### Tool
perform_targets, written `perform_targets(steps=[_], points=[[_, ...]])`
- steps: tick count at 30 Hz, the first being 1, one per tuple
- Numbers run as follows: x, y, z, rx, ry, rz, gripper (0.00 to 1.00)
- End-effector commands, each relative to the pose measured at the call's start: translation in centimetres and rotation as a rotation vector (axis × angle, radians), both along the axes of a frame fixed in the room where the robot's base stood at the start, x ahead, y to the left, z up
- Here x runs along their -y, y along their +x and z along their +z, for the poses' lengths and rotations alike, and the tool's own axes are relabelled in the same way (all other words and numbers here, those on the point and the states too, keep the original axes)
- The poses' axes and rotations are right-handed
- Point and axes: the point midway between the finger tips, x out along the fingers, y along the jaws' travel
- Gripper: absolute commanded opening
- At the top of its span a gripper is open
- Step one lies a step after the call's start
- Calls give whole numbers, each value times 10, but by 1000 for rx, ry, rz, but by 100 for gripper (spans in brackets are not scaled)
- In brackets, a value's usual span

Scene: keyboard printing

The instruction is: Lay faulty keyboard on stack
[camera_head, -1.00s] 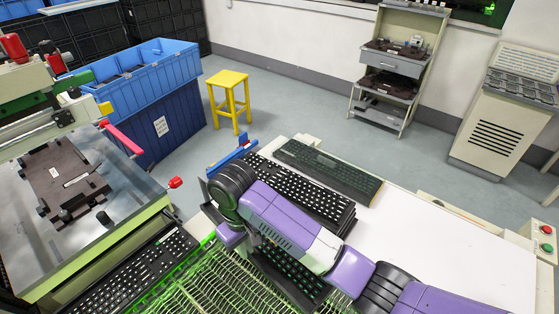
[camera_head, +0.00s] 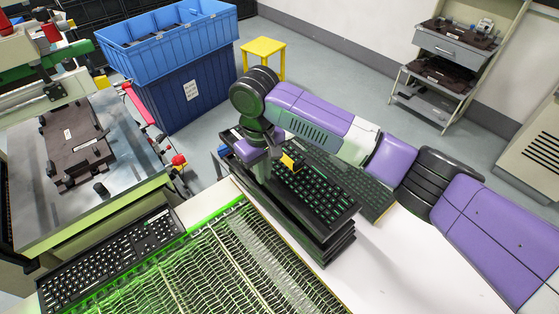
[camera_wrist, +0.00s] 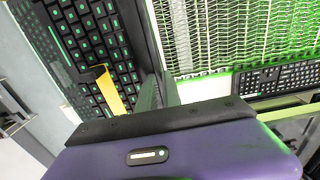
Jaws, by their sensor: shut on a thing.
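The faulty keyboard, black with green-marked keys (camera_head: 322,200), lies over the top of a stack of black keyboards (camera_head: 325,248) at the table's near-left edge. It lines up roughly with the stack; I cannot tell whether it rests on it. My gripper (camera_head: 268,168) is shut on the keyboard's left end, with the arm reaching in from the right. The wrist view shows the keyboard (camera_wrist: 92,45) at upper left, beside the gripper's fingers (camera_wrist: 158,92). A yellow piece (camera_head: 289,161) shows at the keyboard's edge. The fingertips are partly hidden.
A green-lit mesh conveyor (camera_head: 235,262) runs in front of the stack, with another keyboard (camera_head: 110,255) at its left. A dark green keyboard (camera_head: 352,185) lies just behind the stack. The white table (camera_head: 400,260) is clear to the right. Blue bins (camera_head: 185,85) and a yellow stool (camera_head: 263,48) stand behind.

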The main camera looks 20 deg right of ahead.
Motion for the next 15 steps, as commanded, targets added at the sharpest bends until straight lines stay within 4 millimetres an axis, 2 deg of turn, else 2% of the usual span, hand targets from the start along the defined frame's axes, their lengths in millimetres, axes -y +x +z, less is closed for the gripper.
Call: perform_targets(steps=[8, 15], points=[[0, 0, -7, 2, -2, -1, 0], [0, 0, -25, 2, -2, -1, 0]])
